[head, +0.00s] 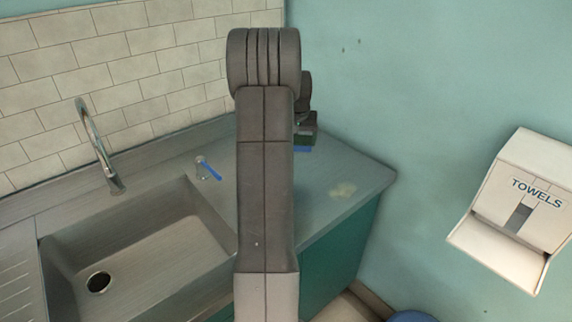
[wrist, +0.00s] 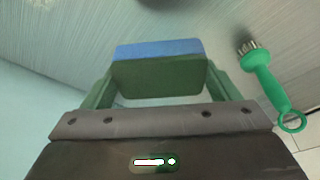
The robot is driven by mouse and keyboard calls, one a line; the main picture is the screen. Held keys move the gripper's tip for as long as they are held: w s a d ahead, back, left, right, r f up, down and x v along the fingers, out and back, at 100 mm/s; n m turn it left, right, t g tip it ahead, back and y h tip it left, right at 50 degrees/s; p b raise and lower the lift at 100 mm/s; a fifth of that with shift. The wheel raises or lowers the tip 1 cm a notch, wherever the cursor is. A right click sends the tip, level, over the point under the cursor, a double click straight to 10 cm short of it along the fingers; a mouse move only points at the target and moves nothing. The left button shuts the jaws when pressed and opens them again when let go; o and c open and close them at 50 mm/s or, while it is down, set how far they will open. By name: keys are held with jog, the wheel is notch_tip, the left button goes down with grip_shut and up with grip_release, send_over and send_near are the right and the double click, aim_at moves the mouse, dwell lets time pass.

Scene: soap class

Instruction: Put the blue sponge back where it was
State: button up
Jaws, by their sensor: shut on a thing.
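The blue sponge (wrist: 158,48) shows in the wrist view as a block with a blue face and a green face. It sits between the two green fingers of my gripper (wrist: 158,76), which is shut on it. In the head view my gripper (head: 305,138) is at the back of the counter, right of my arm, and a small strip of the blue sponge (head: 303,149) shows below it. Most of the sponge is hidden there. I cannot tell whether it touches the counter.
A green brush (wrist: 268,82) lies right of the sponge in the wrist view. A clear holder with a blue item (head: 208,169) stands near the tap (head: 98,145) and sink (head: 150,240). A pale yellowish patch (head: 342,190) marks the right counter. A towel dispenser (head: 515,205) hangs right.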

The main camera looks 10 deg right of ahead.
jog(key=shift+w+f, duration=0.1)
jog(key=shift+f, duration=0.25)
jog(key=shift+f+p, duration=0.8)
jog(key=shift+f, duration=3.9)
jog(key=o, duration=0.9)
jog(key=shift+o, duration=0.2)
jog(key=b+v, duration=0.1)
jog(key=v, duration=1.1)
jog(key=shift+b, duration=0.3)
jog(key=shift+r, duration=0.1)
